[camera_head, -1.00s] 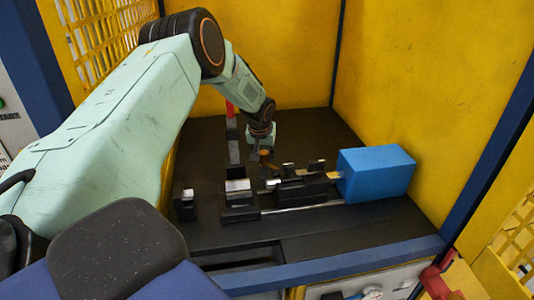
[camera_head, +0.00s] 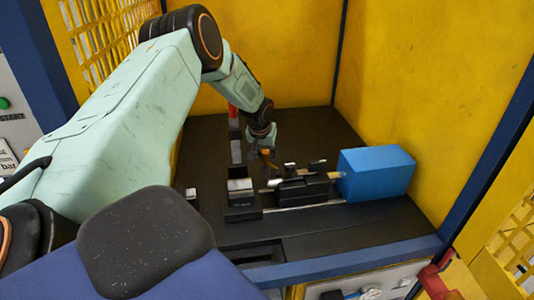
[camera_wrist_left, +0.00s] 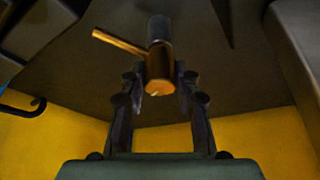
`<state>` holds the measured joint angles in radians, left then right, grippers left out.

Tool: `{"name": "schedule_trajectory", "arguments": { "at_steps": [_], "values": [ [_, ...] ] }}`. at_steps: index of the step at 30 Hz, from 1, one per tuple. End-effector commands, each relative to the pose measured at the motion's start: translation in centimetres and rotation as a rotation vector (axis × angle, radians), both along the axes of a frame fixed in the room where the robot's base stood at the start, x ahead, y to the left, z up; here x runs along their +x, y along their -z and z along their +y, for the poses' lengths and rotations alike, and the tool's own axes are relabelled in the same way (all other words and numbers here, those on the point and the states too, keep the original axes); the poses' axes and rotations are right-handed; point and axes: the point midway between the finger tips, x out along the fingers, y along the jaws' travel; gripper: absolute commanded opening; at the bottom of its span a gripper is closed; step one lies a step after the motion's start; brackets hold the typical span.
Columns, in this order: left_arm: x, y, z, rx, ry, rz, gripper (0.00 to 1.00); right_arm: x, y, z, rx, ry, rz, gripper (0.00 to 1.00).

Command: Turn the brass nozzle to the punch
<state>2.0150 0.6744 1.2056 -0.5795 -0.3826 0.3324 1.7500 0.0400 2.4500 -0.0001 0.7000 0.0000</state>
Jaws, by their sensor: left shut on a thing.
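My left gripper (camera_head: 266,154) hangs over the dark bench, behind the left part of the clamp fixture (camera_head: 302,187). In the left wrist view it (camera_wrist_left: 160,88) is shut on the brass nozzle (camera_wrist_left: 159,68), which sits between the two fingertips. A thin brass stem (camera_wrist_left: 117,40) sticks out from the nozzle to the left, and a dark cylinder (camera_wrist_left: 160,28) joins its far end. In the head view the nozzle (camera_head: 267,153) is a small brass spot at the fingertips. I cannot tell which part is the punch. My right gripper is not in view.
A blue block (camera_head: 377,174) stands at the right end of the fixture's rail (camera_head: 310,206). A dark block with a metal top (camera_head: 240,190) stands left of the fixture. A red-topped post (camera_head: 234,112) is behind. Yellow walls (camera_head: 285,50) enclose the bench; its right rear is clear.

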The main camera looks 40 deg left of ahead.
Motion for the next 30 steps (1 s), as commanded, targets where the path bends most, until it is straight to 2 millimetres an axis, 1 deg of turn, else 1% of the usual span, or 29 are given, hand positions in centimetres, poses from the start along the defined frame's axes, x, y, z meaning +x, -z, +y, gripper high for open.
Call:
{"name": "schedule_trajectory", "arguments": {
  "at_steps": [1, 2, 3, 10, 11, 18, 22, 26, 30],
  "values": [
    [0.5, -0.6, 0.2, 0.007, 0.001, -0.017, 0.0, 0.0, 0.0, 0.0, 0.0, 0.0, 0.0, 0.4],
    [0.5, -0.6, 0.2, 0.007, 0.001, -0.017, 0.0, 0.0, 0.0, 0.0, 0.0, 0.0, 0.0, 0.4],
    [0.5, -0.6, 0.2, 0.007, 0.001, -0.017, 0.33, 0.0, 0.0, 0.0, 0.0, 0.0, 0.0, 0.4],
    [0.4, -0.3, 0.0, 0.003, 0.003, -0.008, 0.53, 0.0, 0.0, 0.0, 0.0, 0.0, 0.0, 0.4],
    [0.4, -0.3, 0.0, 0.003, 0.003, -0.008, 0.54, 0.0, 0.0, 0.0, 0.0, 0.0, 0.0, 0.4],
    [0.3, -0.1, -0.1, 0.003, 0.003, -0.004, 0.54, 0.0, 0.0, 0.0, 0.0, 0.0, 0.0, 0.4],
    [0.2, -0.5, -0.2, 0.001, 0.004, -0.004, 0.54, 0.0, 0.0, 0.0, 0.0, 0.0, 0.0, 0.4],
    [-0.2, -1.6, -0.4, -0.001, 0.003, -0.005, 0.54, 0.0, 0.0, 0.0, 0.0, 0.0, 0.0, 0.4],
    [-0.8, -3.4, -0.8, -0.001, 0.003, -0.006, 0.54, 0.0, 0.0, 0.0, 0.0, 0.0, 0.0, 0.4]
  ]
}}
